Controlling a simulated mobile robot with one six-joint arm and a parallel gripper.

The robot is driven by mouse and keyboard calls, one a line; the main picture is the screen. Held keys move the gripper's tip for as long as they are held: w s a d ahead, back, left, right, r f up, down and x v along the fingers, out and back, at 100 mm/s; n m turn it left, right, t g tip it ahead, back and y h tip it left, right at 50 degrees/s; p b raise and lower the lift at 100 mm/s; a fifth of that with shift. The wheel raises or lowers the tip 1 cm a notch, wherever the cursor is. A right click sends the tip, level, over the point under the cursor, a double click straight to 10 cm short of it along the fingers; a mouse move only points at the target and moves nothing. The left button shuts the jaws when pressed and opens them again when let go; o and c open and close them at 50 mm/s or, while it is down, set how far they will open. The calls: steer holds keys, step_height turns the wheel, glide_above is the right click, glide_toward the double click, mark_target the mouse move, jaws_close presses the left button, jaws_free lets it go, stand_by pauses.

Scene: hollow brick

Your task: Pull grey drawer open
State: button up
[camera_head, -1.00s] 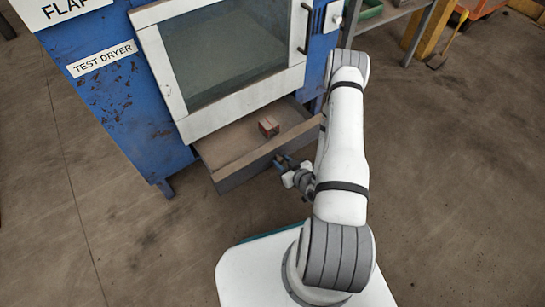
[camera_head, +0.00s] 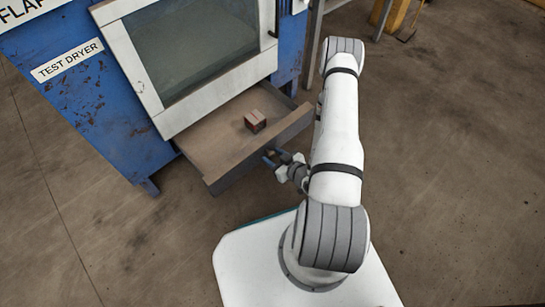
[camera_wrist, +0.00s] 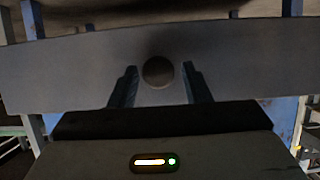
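The grey drawer (camera_head: 207,155) juts out under the dryer's glass door in the head view, its tray exposed.
The blue test dryer (camera_head: 85,95) with its white-framed door (camera_head: 140,70) stands behind the drawer. A bench leg (camera_head: 311,45) stands right of the dryer. Bare floor (camera_head: 90,220) is clear at left and right.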

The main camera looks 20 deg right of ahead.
steer(key=shift+o, duration=0.6)
steer(key=shift+r, duration=0.15)
step_height(320, 180, up, 10)
steer(key=p, duration=0.4)
steer(key=shift+p, duration=0.3)
